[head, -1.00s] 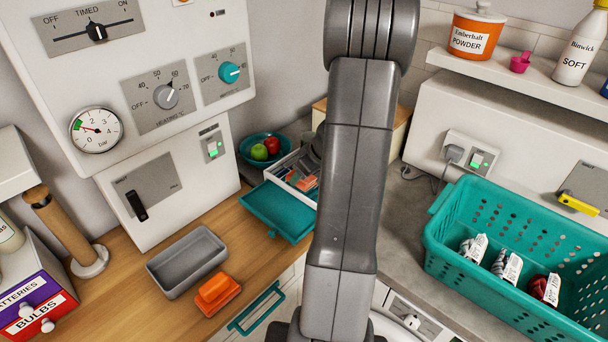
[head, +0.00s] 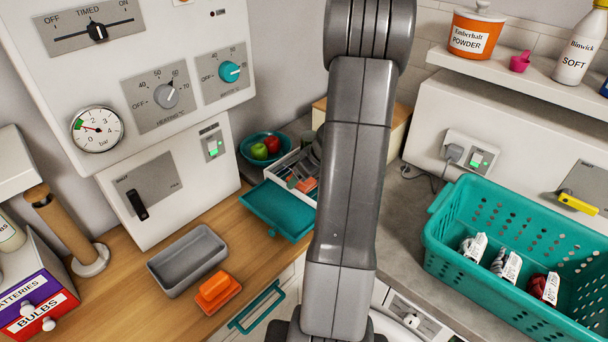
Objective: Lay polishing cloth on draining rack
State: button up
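My arm hangs down the middle of the head view and covers much of the scene behind it. A dark grey part, likely of my gripper (head: 314,150), shows at the left edge of the arm, over an open white drawer-like box (head: 283,166) with a teal front (head: 278,210). My fingertips are hidden, so I cannot see whether they hold anything. Small orange and grey items lie in the box; I cannot tell whether one is the polishing cloth. I cannot make out a draining rack in this view.
On the wooden counter are an empty grey tray (head: 187,277), an orange block on an orange base (head: 214,288), and a wooden post (head: 66,231). A teal bowl (head: 248,155) holds fruit. A teal basket (head: 470,278) with several labelled bundles stands right. A shelf (head: 520,78) hangs above.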

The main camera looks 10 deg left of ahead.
jog(key=shift+r, duration=0.15)
jog(key=shift+r, duration=0.25)
jog(key=p+v, duration=0.2)
jog(key=v, duration=1)
jog(key=shift+r+p, duration=0.25)
jog(key=shift+p, duration=0.05)
dwell(0.3)
